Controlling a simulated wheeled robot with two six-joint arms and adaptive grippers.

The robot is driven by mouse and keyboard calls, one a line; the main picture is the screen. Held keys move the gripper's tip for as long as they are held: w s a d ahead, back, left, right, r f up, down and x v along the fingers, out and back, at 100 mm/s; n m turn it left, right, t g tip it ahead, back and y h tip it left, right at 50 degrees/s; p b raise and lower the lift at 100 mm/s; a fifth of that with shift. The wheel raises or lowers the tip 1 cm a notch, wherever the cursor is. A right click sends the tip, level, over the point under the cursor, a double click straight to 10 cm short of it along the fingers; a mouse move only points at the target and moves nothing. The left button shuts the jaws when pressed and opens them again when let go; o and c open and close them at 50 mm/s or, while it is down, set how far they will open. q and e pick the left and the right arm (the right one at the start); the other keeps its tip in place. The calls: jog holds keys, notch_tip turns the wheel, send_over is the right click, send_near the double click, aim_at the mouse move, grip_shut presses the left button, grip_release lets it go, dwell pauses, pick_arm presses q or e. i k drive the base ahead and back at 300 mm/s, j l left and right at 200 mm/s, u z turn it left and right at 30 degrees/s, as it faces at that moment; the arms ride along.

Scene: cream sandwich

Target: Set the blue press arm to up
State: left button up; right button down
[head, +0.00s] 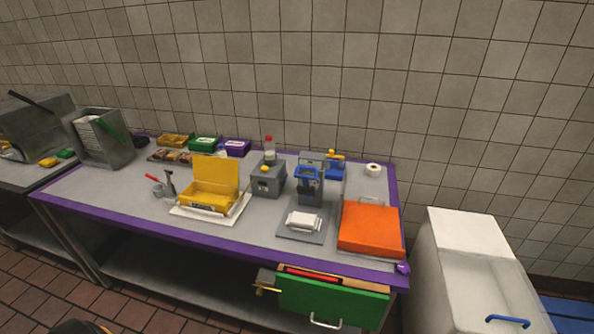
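A grey press (312,160) stands on the table, right of centre. Its blue press arm (307,174) is at the front of the upright column, above the base plate (287,231). A gap shows between the blue arm and the white item (303,220) lying on the plate. The arm's exact angle is too small to tell.
An orange box (369,228) stands close to the press's right, and a grey box (268,180) to its left. An open yellow case (210,195) is further left. A white chest (470,265) stands right of the purple-edged table (130,220). The table's front left is clear.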

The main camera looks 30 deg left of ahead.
aim_at(309, 192)
jog(key=j, duration=0.75)
jog(key=i+j+u, duration=0.15)
jog(key=j, duration=1.3)
jog(key=i+j+u, duration=0.15)
jog(key=j, duration=0.6)
